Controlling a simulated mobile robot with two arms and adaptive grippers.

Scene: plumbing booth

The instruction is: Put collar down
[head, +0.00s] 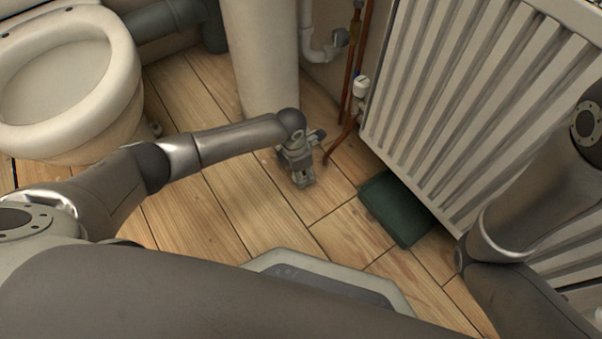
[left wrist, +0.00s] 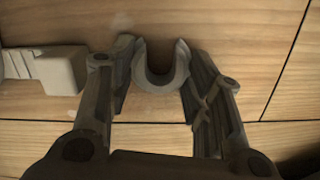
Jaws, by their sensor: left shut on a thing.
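The collar (left wrist: 160,80) is a grey, U-shaped piece in the left wrist view, with its open side toward the top of the picture. My left gripper (head: 304,183) reaches down over the wooden floor beside the white pedestal. It also shows in the left wrist view (left wrist: 160,88), its two fingers shut on the collar from both sides. Floor planks show behind the collar; its height above them is hard to judge. In the head view the collar is too small to make out at the fingertips. My right arm shows at the right, but its gripper is out of view.
The white pedestal (head: 262,60) stands behind my left gripper, and copper pipes (head: 358,80) rise to its right. A white radiator (head: 470,90) and a dark green flat object (head: 395,208) lie further right. A toilet (head: 70,75) is at left. Wooden floor (head: 225,205) in front is clear.

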